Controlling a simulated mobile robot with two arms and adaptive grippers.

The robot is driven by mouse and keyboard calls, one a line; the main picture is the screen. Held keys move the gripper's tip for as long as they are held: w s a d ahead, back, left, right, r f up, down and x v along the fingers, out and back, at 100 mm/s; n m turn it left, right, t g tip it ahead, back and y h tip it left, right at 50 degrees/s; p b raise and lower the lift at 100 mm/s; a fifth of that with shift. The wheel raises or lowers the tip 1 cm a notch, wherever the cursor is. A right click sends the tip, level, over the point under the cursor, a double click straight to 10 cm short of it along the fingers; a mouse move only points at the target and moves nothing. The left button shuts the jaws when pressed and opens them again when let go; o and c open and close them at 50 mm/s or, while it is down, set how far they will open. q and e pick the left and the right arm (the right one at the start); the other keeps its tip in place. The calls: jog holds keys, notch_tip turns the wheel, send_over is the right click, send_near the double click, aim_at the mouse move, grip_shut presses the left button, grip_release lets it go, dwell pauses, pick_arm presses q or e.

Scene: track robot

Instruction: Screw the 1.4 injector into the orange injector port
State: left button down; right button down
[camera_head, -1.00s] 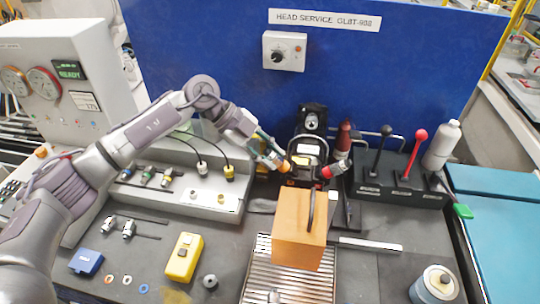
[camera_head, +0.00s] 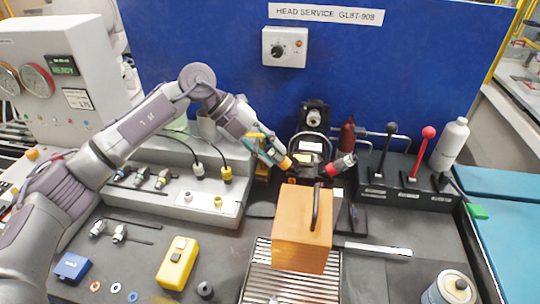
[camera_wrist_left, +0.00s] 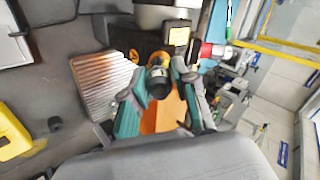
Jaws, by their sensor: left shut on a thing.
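My left gripper (camera_head: 276,158) reaches in from the left and is shut on a dark, round-ended part, the injector (camera_wrist_left: 158,82), which shows between the fingers in the left wrist view. Its 1.4 marking cannot be read. An orange part, seemingly the orange injector port (camera_head: 286,163), shows at the fingertips on the left side of the black head unit (camera_head: 312,147). The injector's tip is close to it; whether they touch or thread together I cannot tell. A red-collared part (camera_head: 341,165) sticks out on the unit's right. My right gripper is not in view.
A grey stepped rack (camera_head: 215,190) holds connectors at left. A yellow box (camera_head: 178,262) lies on the bench. Levers (camera_head: 410,170) stand at right.

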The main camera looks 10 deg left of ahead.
pick_arm(q)
jog(key=m+b, duration=0.2)
jog(key=m, duration=0.1)
jog(key=shift+f, duration=0.15)
jog(key=shift+m+b, duration=0.55)
jog(key=shift+m, duration=0.05)
jog(key=shift+m+b, duration=0.5)
jog(key=shift+b, duration=0.1)
jog(key=m+b, duration=0.3)
jog(key=m, duration=0.1)
jog(key=shift+m, duration=0.4)
jog(key=m+b, duration=0.3)
jog(key=m, duration=0.1)
jog(key=shift+m, duration=0.3)
jog(key=shift+m+b, duration=0.55)
jog(key=shift+m, duration=0.25)
